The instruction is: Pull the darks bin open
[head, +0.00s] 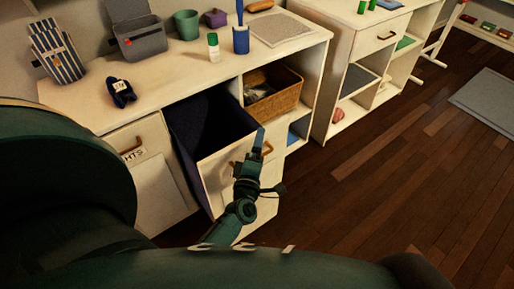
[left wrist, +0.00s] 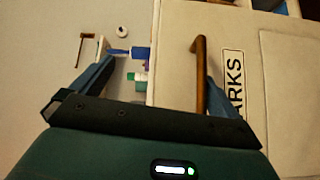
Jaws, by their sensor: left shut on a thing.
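The darks bin (head: 213,178) is a cream front with a dark navy inside, tipped out from the cabinet so its opening shows. My left gripper (head: 259,143) is at its front, over the brown handle (head: 267,149). In the left wrist view, the handle (left wrist: 201,75) lies between the fingers of my left gripper (left wrist: 155,88), close to the right finger, with the partly cut label "ARKS" (left wrist: 233,75) beside it. The gripper is shut on the handle. My right gripper is not in view.
The lights bin (head: 143,165), label partly hidden, stands closed to the left. A wicker basket (head: 273,96) sits in the cubby to the right. The counter (head: 165,82) holds a dark folded item (head: 121,92), bottles and containers. The wooden floor (head: 390,180) at right is clear.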

